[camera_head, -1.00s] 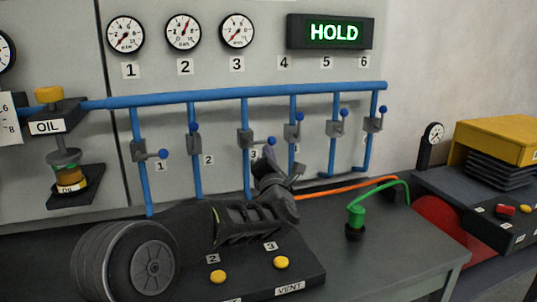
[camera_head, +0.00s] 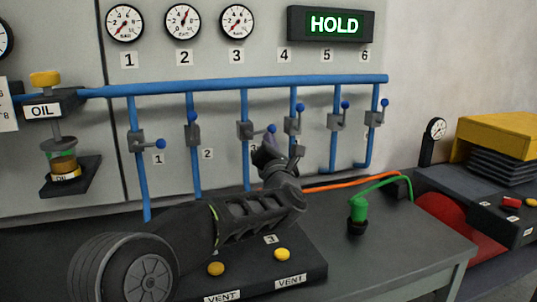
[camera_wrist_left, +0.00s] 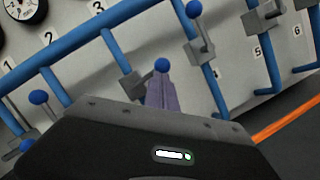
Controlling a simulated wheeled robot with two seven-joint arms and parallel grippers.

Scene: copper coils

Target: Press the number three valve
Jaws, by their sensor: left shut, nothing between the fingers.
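Valve three (camera_head: 245,130) sits on the third blue drop pipe, a grey block with a lever ending in a blue ball (camera_head: 272,128). The lever points right, roughly level. My left gripper (camera_head: 266,148) reaches up from below, its fingers just under the ball and in front of the pipe. In the left wrist view the purplish fingers (camera_wrist_left: 163,92) are together and empty, with valve three's blue ball (camera_wrist_left: 162,65) at their tips. I cannot tell whether they touch. The number 3 label beside the pipe is mostly hidden by the gripper. My right gripper is out of view.
Valve one's lever (camera_head: 160,143) points right; valve two (camera_head: 192,133) and valve four (camera_head: 293,126) have raised levers. A black box with yellow VENT buttons (camera_head: 283,254) lies below my arm. A green plug (camera_head: 358,212) stands right. The sign (camera_head: 330,24) reads HOLD.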

